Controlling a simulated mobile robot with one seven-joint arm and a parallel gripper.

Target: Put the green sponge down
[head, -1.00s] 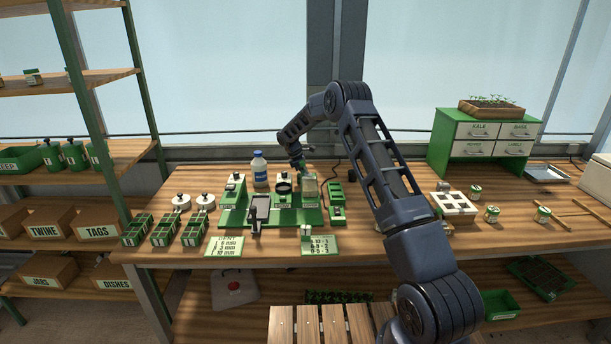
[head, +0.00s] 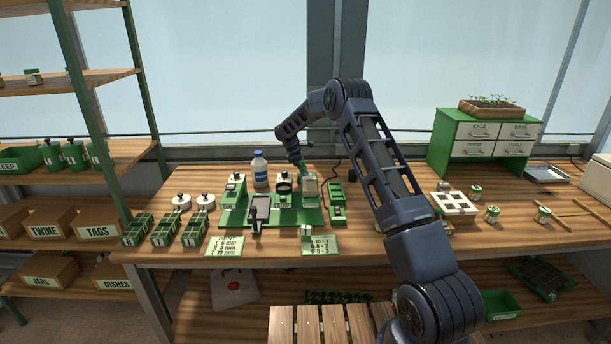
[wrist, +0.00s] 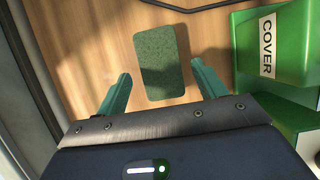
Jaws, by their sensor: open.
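The green sponge (wrist: 164,62) lies flat on the wooden bench top in the wrist view. It is a rounded rectangular block with a speckled surface. My gripper (wrist: 160,70) is open, with one teal finger at each side of the sponge in the picture and a gap on both sides. Nothing is held between the fingers. In the head view my gripper (head: 299,164) is at the back of the bench, behind the green seeder base (head: 270,216). The sponge cannot be made out in the head view.
A green block labelled COVER (wrist: 285,45) stands close to the right of my gripper. A dark cable (wrist: 268,30) runs behind it. Bare wood surrounds the sponge.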

